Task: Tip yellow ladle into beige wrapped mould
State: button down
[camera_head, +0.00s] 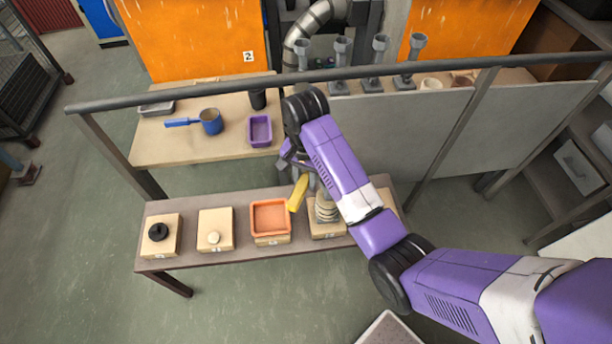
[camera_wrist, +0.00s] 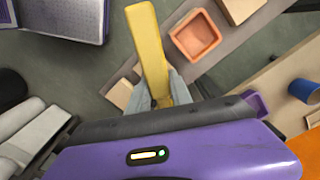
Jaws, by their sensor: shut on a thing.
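My gripper (camera_head: 301,172) is shut on the yellow ladle (camera_head: 298,194), above the front bench between the orange tray and the beige mould. In the wrist view the yellow ladle (camera_wrist: 148,45) reaches away from the grey fingers of my gripper (camera_wrist: 163,88). I see a long yellow part; whether its bowl is tilted or holds anything I cannot tell. The beige wrapped mould (camera_head: 326,209), a ribbed, banded shape, stands on a wooden block just right of the ladle, partly hidden by my arm. I cannot make out its opening. The mould does not show clearly in the wrist view.
On the front bench (camera_head: 190,207) stand an orange tray (camera_head: 270,229), a block with a pale knob (camera_head: 214,238) and one with a black piece (camera_head: 158,232). The back table holds a blue ladle (camera_head: 210,121) and a purple tray (camera_head: 260,130). A grey rail (camera_head: 200,94) crosses behind.

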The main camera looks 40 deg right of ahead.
jog(key=shift+f, duration=1.05)
jog(key=shift+w+t+y, duration=0.15)
jog(key=shift+t+y, duration=0.25)
jog(key=shift+t, duration=0.5)
jog(key=shift+w+a+t+y, duration=0.15)
jog(key=shift+t+y, duration=0.35)
jog(key=shift+t, duration=0.6)
jog(key=shift+t+y, duration=0.4)
jog(key=shift+t, duration=0.4)
jog(key=shift+f+t+y+b, duration=0.2)
jog(key=shift+t+y+b, duration=0.45)
jog(key=shift+t, duration=0.55)
dwell(0.6)
jog(key=shift+s+t+y+b, duration=0.2)
jog(key=shift+t+y+b, duration=0.25)
jog(key=shift+t+b, duration=0.45)
dwell(1.5)
